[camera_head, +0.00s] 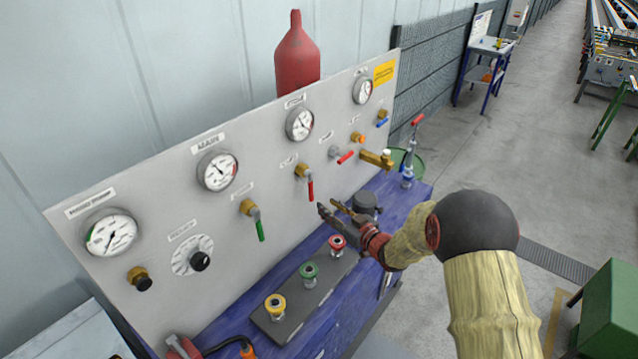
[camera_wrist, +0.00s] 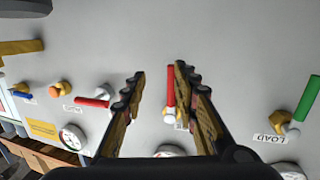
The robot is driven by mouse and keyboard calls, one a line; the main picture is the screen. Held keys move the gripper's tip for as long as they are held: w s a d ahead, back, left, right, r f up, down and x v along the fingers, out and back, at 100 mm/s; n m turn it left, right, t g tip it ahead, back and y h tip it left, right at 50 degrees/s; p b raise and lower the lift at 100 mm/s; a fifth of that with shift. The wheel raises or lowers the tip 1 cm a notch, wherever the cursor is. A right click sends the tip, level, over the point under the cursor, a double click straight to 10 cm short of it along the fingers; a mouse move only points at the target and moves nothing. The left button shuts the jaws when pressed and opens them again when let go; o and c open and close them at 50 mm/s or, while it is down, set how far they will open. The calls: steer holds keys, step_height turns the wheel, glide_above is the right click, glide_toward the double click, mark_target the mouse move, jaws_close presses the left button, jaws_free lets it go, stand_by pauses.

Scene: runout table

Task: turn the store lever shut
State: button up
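The grey panel (camera_head: 215,265) carries several levers with small labels; I cannot read which one says store. A red lever (camera_head: 311,190) on a brass fitting hangs down in mid-panel. In the wrist view this red lever (camera_wrist: 171,86) shows between my fingers, close to the right one, and its label is partly hidden. A second red lever (camera_head: 346,157) points sideways to the right; it is left of my fingers in the wrist view (camera_wrist: 92,102). My gripper (camera_head: 332,209) is open and empty just below the hanging red lever. Contact is not visible.
A green lever (camera_head: 261,230) marked LOAD is to the left. A brass tap (camera_head: 376,159) and a blue lever (camera_head: 382,122) are to the right. Below, the blue bench (camera_head: 222,333) bears a rail with yellow (camera_head: 275,304), green (camera_head: 308,271) and red (camera_head: 337,243) fittings.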

mark_target(312, 192)
steer(key=shift+t+y, duration=0.3)
steer(key=shift+y, duration=0.5)
steer(key=w+a+r, duration=0.1)
steer(key=a, duration=0.1)
steer(key=w+a+r, duration=0.1)
steer(key=w+a, duration=0.1)
steer(key=w+a+r, duration=0.1)
steer(key=w+a, duration=0.1)
steer(key=shift+a+r, duration=0.1)
steer(key=shift+a, duration=0.1)
steer(key=shift+s, duration=0.1)
steer(key=shift+c, duration=0.2)
jaws_close()
